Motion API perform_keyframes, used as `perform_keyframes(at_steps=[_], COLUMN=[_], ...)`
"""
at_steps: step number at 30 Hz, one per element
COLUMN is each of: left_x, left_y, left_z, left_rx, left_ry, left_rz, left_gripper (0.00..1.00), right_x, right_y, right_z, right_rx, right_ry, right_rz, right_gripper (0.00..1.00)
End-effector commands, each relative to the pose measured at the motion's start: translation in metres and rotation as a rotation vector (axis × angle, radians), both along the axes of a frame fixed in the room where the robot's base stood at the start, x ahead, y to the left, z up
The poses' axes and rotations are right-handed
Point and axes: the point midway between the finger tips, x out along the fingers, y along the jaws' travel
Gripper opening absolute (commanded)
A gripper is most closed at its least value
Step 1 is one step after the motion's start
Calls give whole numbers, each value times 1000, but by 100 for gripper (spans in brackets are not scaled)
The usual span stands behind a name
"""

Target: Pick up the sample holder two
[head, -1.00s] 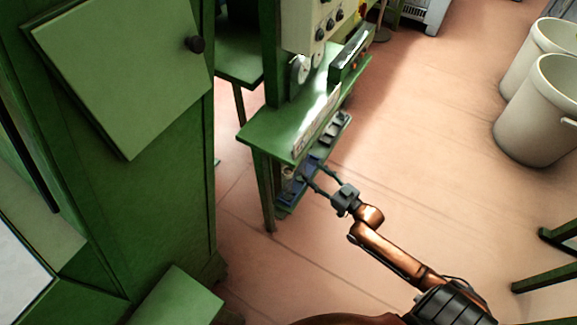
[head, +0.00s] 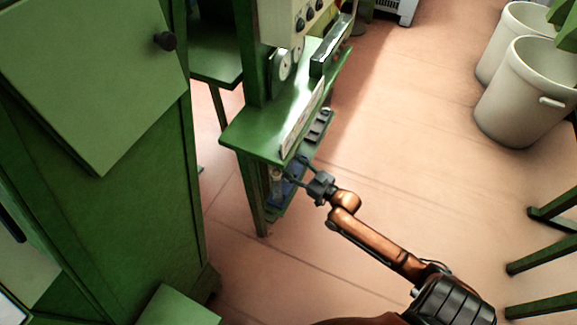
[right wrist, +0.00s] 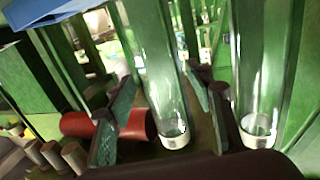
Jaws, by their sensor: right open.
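My right gripper (head: 294,168) is open at the lower shelf of a green stand in the head view. In the right wrist view its two fingers (right wrist: 162,90) stand apart, with a clear glass tube (right wrist: 158,62) between them in the picture; I cannot tell whether they touch it. A second clear tube (right wrist: 259,75) stands to the right, outside the fingers. Both tubes have a pale ring at the lower end. No label shows which is sample holder two. In the head view a small clear holder (head: 277,183) is on the lower shelf beside the gripper. My left gripper is out of view.
The green stand's top (head: 262,135) overhangs the lower shelf closely. A dark tray (head: 318,126) lies behind the gripper. The wrist view shows a red cylinder (right wrist: 78,124) and several cork-coloured pieces (right wrist: 52,155) at left. The floor (head: 420,160) to the right is open.

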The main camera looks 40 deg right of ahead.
Motion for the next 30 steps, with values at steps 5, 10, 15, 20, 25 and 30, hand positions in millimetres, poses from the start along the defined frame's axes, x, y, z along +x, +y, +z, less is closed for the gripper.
perform_keyframes(at_steps=[5, 10, 15, 20, 25, 30], left_x=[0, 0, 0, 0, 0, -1], left_y=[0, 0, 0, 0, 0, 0], left_z=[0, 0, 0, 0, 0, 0], left_rx=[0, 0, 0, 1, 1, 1], left_ry=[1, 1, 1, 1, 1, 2], left_rz=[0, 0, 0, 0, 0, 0], left_gripper=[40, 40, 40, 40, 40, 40], right_x=[0, -1, -1, -1, -1, -1], right_y=[0, 0, 0, 0, 0, 0], right_z=[0, 0, 0, 0, -1, 0], right_rx=[0, 0, 0, 0, 0, 0], right_ry=[0, 0, 0, 1, 1, 0], right_rz=[0, 0, -1, -1, -1, 0], right_gripper=[41, 29, 17, 6, 0, 0])
